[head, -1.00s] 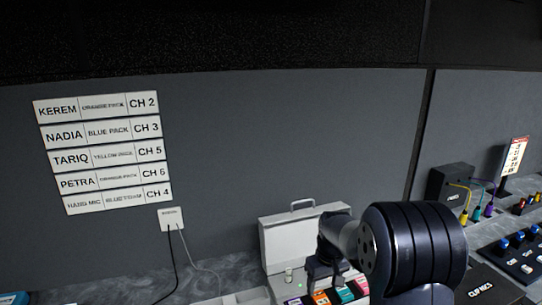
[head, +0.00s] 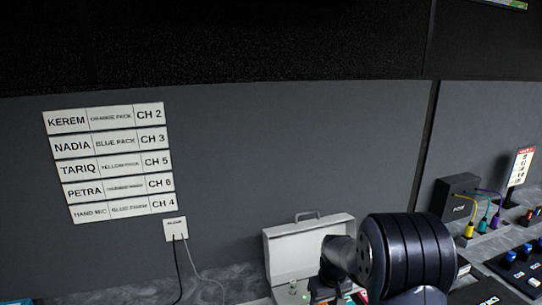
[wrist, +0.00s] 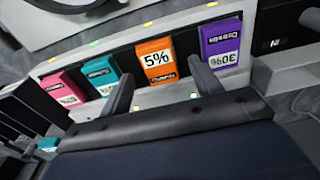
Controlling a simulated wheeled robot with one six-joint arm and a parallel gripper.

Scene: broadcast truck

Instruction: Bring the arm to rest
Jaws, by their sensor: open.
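My arm shows at the lower right of the head view, in front of an open white case (head: 306,247). In the wrist view my gripper (wrist: 158,92) is open, its two dark fingers apart with nothing between them. Beyond the fingertips stands a row of coloured packs: pink (wrist: 66,91), teal (wrist: 98,76), orange (wrist: 156,62) marked 5%, and purple (wrist: 221,54) marked 30%. The fingers point toward the orange and purple packs; I cannot tell how close they are. In the head view my arm hides most of the packs and the gripper tips.
A wall chart (head: 110,162) lists names, packs and channels. A wall plate (head: 174,229) with hanging cables is below it. At right are a black box (head: 457,203) with coloured plugs, a small sign (head: 522,166) and control panels (head: 522,262). Grey counter lies left of the case.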

